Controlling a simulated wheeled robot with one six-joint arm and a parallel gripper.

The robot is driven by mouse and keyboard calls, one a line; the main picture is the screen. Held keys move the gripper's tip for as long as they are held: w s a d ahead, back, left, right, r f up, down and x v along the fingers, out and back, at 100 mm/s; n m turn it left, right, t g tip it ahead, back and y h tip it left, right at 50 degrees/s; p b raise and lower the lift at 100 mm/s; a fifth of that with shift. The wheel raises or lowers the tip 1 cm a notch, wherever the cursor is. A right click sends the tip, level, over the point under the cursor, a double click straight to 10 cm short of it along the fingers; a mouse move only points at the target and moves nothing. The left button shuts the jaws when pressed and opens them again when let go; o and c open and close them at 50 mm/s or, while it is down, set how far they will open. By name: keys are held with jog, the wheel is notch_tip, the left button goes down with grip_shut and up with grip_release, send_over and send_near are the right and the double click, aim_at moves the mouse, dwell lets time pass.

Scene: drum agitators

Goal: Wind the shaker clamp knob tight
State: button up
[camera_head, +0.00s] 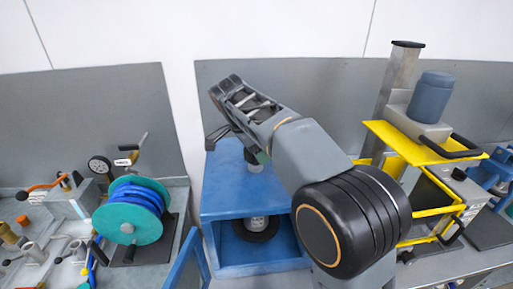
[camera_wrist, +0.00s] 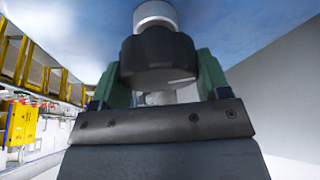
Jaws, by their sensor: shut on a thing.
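The clamp knob (camera_wrist: 158,58) is black and round, with a pale metal collar (camera_wrist: 155,14) above it in the wrist view. My gripper (camera_wrist: 162,72) has its green fingers on both sides of the knob and is shut on it. In the head view my gripper (camera_head: 254,152) is at the top of the blue shaker cabinet (camera_head: 228,188), mostly hidden by my arm. A grey screw shaft (camera_head: 256,167) shows just below it. A can (camera_head: 257,223) stands on a dark round plate (camera_head: 256,232) inside the open-fronted cabinet.
A teal reel with blue hose (camera_head: 128,209) stands at left. A yellow-framed machine with a blue motor (camera_head: 433,97) stands close to my arm at right. A blue door panel (camera_head: 190,262) juts out at the cabinet's left front. Grey panels (camera_head: 300,80) stand behind.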

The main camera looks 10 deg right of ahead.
dwell(0.3)
jog(key=o, duration=0.9)
jog(key=p+v, duration=0.2)
jog(key=v, duration=1.1)
jog(key=shift+a+r, duration=0.25)
jog(key=shift+r, duration=0.1)
